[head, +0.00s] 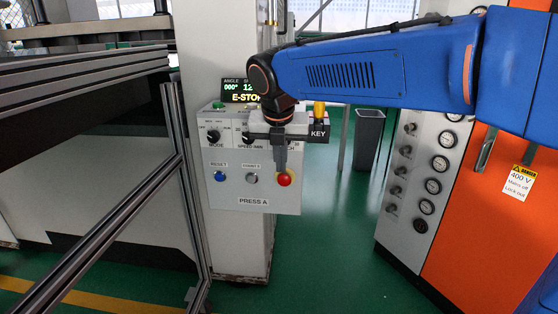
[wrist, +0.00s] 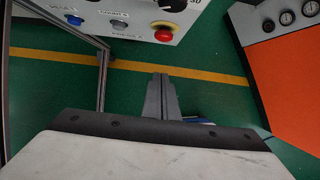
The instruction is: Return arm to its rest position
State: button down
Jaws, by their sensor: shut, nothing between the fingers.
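My blue arm reaches in from the right in the head view. My gripper (head: 281,165) hangs from its dark wrist with the fingers pointing down, shut and empty. It appears in front of the control panel (head: 230,198), just above the red button (head: 285,179) in the picture. In the wrist view the shut fingers (wrist: 161,84) show over green floor, apart from the red button (wrist: 164,35), which sits on a yellow base. My arm and gripper hide part of the panel's upper right.
A metal rail frame (head: 178,165) stands left of the panel. An orange cabinet (head: 478,220) with several gauges stands to the right. A grey bin (head: 368,138) is behind. Green floor (head: 325,240) is open between. The display (head: 243,91) reads E-STOP, partly hidden.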

jog(key=s+d+f+m, duration=0.3)
jog(key=s+d+m, duration=0.3)
jog(key=d+m, duration=0.25)
jog(key=s+d+f+m, duration=0.2)
jog(key=s+d+m, duration=0.5)
jog(key=d+m, duration=0.15)
jog(key=s+d+f+m, duration=0.6)
jog(key=s+f+m, duration=0.4)
jog(key=s+m, duration=0.3)
jog(key=m, duration=0.3)
jog(key=shift+d+f+m+t+y, duration=0.2)
jog(key=shift+m+t+y, duration=0.1)
jog(key=shift+m+y, duration=0.1)
